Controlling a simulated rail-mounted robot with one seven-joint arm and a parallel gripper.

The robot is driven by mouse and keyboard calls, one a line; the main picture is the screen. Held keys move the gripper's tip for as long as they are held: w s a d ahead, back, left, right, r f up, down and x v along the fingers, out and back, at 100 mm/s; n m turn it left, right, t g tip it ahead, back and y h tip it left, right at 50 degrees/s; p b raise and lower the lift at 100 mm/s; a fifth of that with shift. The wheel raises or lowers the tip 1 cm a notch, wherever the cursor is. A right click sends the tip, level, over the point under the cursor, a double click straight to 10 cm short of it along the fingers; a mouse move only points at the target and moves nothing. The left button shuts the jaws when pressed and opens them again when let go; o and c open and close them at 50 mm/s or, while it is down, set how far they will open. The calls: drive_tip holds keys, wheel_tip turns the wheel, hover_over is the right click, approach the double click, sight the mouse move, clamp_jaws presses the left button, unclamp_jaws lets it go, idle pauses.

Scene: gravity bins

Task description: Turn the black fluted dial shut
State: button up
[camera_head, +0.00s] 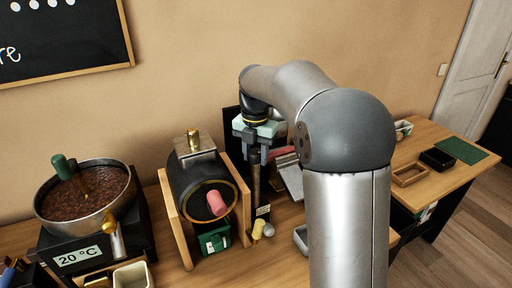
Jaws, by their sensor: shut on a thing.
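My gripper (257,157) points down in the middle of the view, beside the black drum. Its grey fingers are shut on a small dark thing at the top of a dark upright stand (256,190). It sits where the black fluted dial would be, but the fingers cover it and its flutes and turn angle cannot be made out. A yellow knob (258,229) is low at the front of the stand, below my gripper and apart from it.
The black drum (188,185) with a pink handle stands close left in a wooden frame. A round pan of brown grains (105,209) is farther left. My arm hides much of the right. Wooden trays (410,174) and a green mat (460,150) lie on the right table.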

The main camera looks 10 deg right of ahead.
drive_tip(key=shift+n, duration=0.6)
drive_tip(key=n+p, duration=0.1)
drive_tip(key=n, duration=0.3)
drive_tip(key=shift+r+p, duration=0.1)
drive_tip(key=shift+p, duration=0.3)
drive_tip(key=n+p, duration=0.2)
drive_tip(key=shift+d+n, duration=0.15)
drive_tip(key=shift+n, duration=0.15)
drive_tip(key=n+p, duration=0.1)
drive_tip(key=p, duration=0.2)
drive_tip(key=shift+s, duration=0.1)
drive_tip(key=shift+f, duration=0.35)
drive_tip(key=o, duration=1)
drive_tip(key=shift+a+b, duration=0.2)
drive_tip(key=shift+b, duration=0.1)
